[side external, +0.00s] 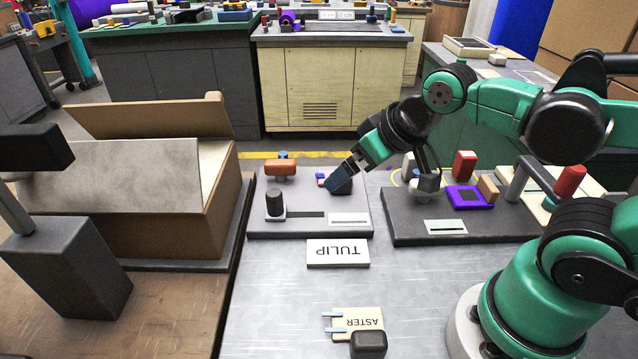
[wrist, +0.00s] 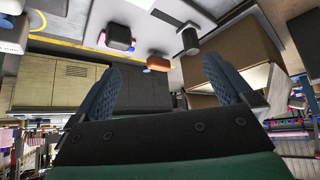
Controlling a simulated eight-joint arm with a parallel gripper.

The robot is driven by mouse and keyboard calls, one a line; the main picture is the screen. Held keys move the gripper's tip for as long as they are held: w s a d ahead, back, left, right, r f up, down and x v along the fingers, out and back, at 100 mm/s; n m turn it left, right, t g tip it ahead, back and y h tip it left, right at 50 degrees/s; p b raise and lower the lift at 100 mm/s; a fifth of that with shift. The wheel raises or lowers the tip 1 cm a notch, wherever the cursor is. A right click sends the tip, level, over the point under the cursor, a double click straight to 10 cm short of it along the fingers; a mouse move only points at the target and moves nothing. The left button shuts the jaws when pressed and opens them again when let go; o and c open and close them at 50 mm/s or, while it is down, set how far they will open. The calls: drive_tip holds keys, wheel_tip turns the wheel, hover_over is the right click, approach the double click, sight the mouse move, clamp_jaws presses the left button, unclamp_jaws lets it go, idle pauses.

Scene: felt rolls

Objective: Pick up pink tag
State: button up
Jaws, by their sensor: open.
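A pinkish-red edge also shows beside a dark block (wrist: 119,37) in the wrist view. My gripper (side external: 338,182) is open over the back of the left grey board, its blue fingers pointing down and left. In the wrist view the fingers (wrist: 161,66) are spread wide with nothing between them. A white TULIP tag (side external: 338,253) and a cream ASTER tag (side external: 357,321) lie on the table.
The left grey board (side external: 300,232) carries a black knob (side external: 275,203) and an orange-brown piece (side external: 281,169). An open cardboard box (side external: 165,225) stands left. The table's middle is mostly clear.

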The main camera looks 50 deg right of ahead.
drive_tip(key=c, duration=0.4)
drive_tip(key=w+d+f+m+g, duration=0.1)
drive_tip(key=w+d+m+g, duration=0.1)
drive_tip(key=m, duration=0.6)
drive_tip(key=w+d+f+m+g, duration=0.1)
drive_tip(key=w+m, duration=0.3)
drive_tip(key=m, duration=0.4)
drive_tip(key=w+d+f+m+g, duration=0.2)
drive_tip(key=w+d+m+g, duration=0.1)
drive_tip(key=m, duration=0.5)
drive_tip(key=shift+d+f+m+g, duration=0.1)
drive_tip(key=shift+d+m+g, duration=0.2)
drive_tip(key=shift+m, duration=0.1)
drive_tip(key=shift+w+d+f+m+g, duration=0.15)
drive_tip(key=shift+f+m, duration=0.15)
drive_tip(key=shift+m, duration=0.2)
drive_tip(key=shift+w+d+f+m+g, duration=0.15)
drive_tip(key=shift+f+m, duration=0.1)
drive_tip(key=shift+m, duration=0.25)
drive_tip(key=shift+f, duration=0.3)
drive_tip(key=shift+s+f, duration=0.1)
drive_tip(key=shift+f, duration=2.4)
